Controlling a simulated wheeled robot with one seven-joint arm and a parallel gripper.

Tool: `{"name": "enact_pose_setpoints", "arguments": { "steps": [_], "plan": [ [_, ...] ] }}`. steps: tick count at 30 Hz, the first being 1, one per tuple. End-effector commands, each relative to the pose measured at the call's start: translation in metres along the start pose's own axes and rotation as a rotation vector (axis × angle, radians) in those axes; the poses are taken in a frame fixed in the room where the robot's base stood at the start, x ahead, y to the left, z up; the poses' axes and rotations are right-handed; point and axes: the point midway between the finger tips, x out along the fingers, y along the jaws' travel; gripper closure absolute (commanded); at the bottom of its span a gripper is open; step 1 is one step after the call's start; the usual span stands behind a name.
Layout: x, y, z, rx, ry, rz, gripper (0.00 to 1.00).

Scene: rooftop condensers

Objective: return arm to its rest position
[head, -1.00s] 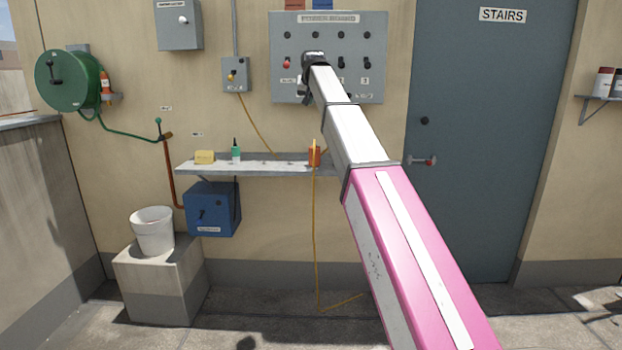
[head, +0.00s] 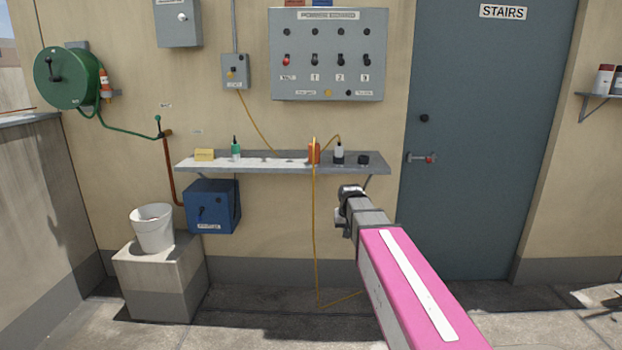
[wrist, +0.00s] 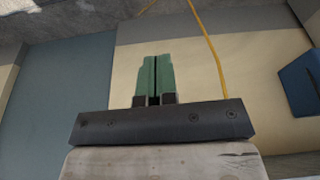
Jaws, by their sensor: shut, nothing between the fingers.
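The shelf (head: 255,170) holds a yellow block, a green bottle, an orange item and black-based items. A yellow cord (head: 315,240) hangs below it. A blue box (head: 213,207), white bucket (head: 152,228) and green reel (head: 66,78) are left; the stairs door (head: 485,150) is right.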

Motion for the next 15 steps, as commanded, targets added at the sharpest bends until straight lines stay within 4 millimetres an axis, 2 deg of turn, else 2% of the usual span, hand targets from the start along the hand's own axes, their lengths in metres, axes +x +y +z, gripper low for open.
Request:
{"name": "enact_pose_setpoints", "arguments": {
  "steps": [1, 3, 9, 15],
  "plan": [
    [0.012, 0.006, 0.028, 0.002, -0.026, 0.001, 1.0],
    [0.028, 0.014, 0.057, 0.004, -0.057, 0.003, 1.0],
    [0.065, 0.033, 0.141, 0.011, -0.146, 0.004, 1.0],
    [0.088, 0.046, 0.213, 0.018, -0.22, 0.002, 1.0]
  ]
}}
